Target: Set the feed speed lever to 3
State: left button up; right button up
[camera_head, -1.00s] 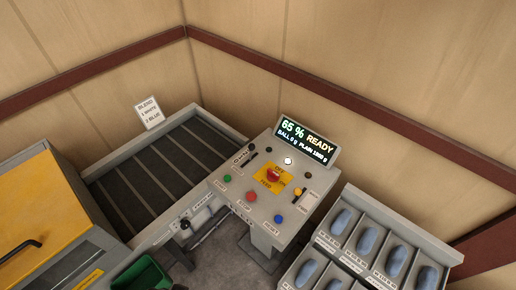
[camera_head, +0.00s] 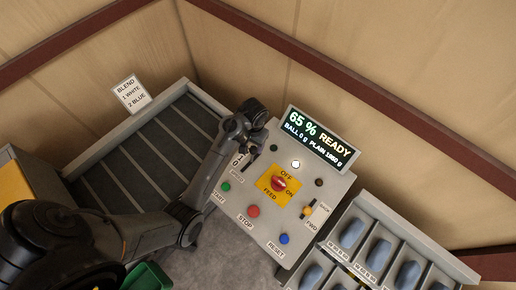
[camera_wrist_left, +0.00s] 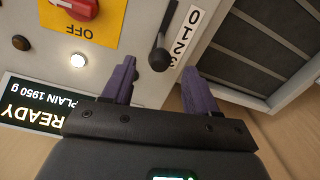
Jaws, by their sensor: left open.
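The feed speed lever (camera_wrist_left: 160,58) has a dark round knob on a dark stem. Its white scale label (camera_wrist_left: 186,38) reads 0, 1, 2 and a partly covered 3, upside down in the left wrist view. The knob shows between the two purple fingers of my open left gripper (camera_wrist_left: 157,68), with gaps on both sides and the lower digits close by. The exact setting cannot be told. In the head view my left gripper (camera_head: 246,146) is over the upper left of the control panel (camera_head: 236,206) and hides most of the lever. My right gripper is not in view.
The panel carries a red feed knob (camera_head: 279,184), green (camera_head: 226,187), red (camera_head: 253,211) and blue (camera_head: 284,239) buttons, and a display (camera_head: 318,139) reading 65 % READY. A conveyor (camera_head: 130,160) lies left and a bin rack (camera_head: 345,222) right.

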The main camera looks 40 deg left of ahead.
aim_at(253, 154)
pick_arm(q)
jog(key=shift+w+r, duration=0.1)
jog(key=shift+w, duration=0.2)
jog(key=shift+a+f, duration=0.1)
jog(key=shift+f, duration=0.2)
jog(key=f, duration=0.4)
jog(key=f+p, duration=0.1)
jog(key=f, duration=0.4)
jog(key=shift+a+f, duration=0.2)
jog(key=shift+f, duration=0.05)
jog(key=shift+c, duration=0.3)
grip_shut()
